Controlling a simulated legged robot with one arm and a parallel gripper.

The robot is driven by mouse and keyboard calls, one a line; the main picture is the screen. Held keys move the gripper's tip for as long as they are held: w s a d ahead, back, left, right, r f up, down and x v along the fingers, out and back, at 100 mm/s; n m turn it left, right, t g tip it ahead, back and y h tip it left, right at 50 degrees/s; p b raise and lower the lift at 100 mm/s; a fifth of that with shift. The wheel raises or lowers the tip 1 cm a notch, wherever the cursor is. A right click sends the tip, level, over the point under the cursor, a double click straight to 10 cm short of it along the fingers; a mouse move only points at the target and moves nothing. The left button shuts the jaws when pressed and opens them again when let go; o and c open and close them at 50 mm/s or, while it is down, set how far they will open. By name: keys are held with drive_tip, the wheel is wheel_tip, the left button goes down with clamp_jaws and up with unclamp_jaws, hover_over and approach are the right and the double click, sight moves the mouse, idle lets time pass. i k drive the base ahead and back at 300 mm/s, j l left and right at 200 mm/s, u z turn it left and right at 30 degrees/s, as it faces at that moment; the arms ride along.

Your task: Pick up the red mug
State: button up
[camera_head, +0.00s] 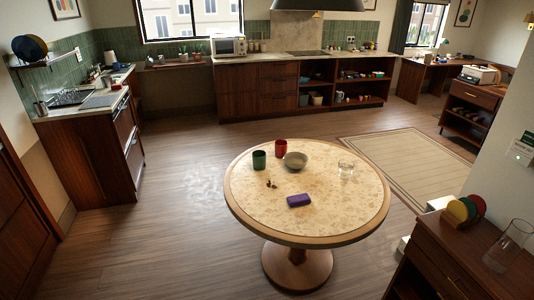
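A red mug (281,147) stands upright near the back edge of a round table (337,216) with a pale speckled top and a wooden rim. A green mug (259,160) stands to its left and a little nearer. I cannot make out a handle on the red mug. My gripper is not in this view.
A clear glass (346,168), a purple box-like object (298,200) and small brown bits (271,184) are also on the table. Open wooden floor (180,195) lies to its left. A cabinet (455,262) stands at the near right.

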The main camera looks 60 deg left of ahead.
sight(280, 148)
drive_tip(key=u, duration=2.3)
drive_tip(key=i+l+u, duration=0.25)
drive_tip(key=u, duration=0.25)
drive_tip(key=i+l+u, duration=0.35)
drive_tip(key=u, duration=0.15)
drive_tip(key=i+l, duration=0.2)
drive_tip(key=l, duration=0.15)
drive_tip(key=i+l+u, duration=0.1)
drive_tip(key=i+l, duration=0.35)
drive_tip(key=l, duration=0.25)
drive_tip(key=i+l, duration=0.2)
drive_tip(key=l, duration=0.15)
drive_tip(key=i+l+u, duration=0.1)
drive_tip(key=l, duration=0.3)
drive_tip(key=i, duration=0.35)
